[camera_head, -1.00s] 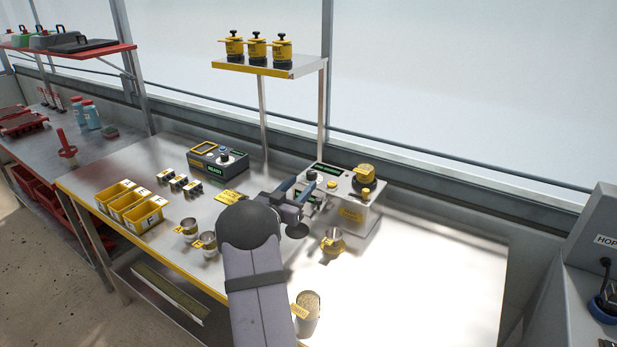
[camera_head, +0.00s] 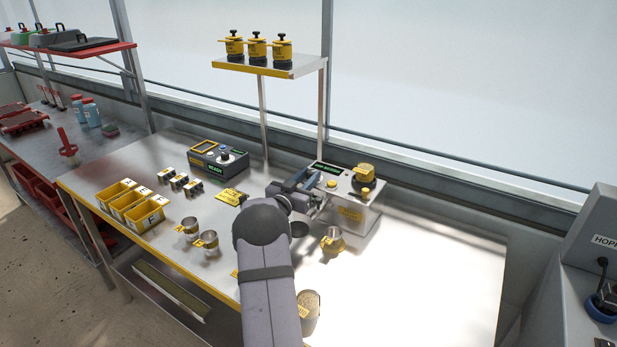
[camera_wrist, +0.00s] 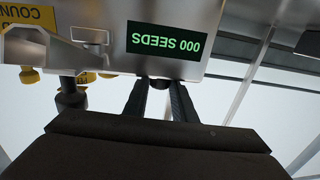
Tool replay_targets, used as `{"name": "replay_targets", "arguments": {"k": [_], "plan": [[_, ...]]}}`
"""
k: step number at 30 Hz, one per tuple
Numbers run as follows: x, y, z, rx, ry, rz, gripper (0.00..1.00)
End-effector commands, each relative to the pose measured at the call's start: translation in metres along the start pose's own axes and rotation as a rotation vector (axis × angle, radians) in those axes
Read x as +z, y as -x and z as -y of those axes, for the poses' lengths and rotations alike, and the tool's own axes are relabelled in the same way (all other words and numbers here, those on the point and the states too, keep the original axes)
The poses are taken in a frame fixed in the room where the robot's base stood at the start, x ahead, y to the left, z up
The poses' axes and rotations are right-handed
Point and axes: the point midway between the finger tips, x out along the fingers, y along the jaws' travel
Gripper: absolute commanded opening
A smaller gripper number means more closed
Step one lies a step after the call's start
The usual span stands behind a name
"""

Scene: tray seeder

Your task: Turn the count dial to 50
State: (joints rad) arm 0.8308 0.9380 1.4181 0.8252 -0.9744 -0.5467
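The seed counter (camera_head: 362,208) is a pale box on the bench with a green-lit display (camera_head: 328,168). In the wrist view the display (camera_wrist: 167,38) appears upside down and reads "000 SEEDS". A small dark round dial (camera_wrist: 160,84) sits at the panel edge beside the display; my gripper hides it in the head view. My gripper (camera_head: 305,186) is at the counter's left end. In the wrist view my gripper (camera_wrist: 159,92) has its two fingers apart, with the dial between their tips. I cannot tell whether they touch it.
Yellow bins (camera_head: 130,205) line the left. The bench's right side is clear.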

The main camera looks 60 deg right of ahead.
Motion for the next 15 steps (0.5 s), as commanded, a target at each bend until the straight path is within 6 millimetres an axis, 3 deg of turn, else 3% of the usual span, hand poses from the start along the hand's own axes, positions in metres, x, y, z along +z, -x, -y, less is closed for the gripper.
{"name": "replay_targets", "arguments": {"k": [3, 15], "plan": [[-0.0002, 0.0001, 0.0, 0.0, 0.0, 0.0, 0.02], [-0.002, -0.0009, 0.0042, 0.119, -0.003, -0.006, 0.02]]}}
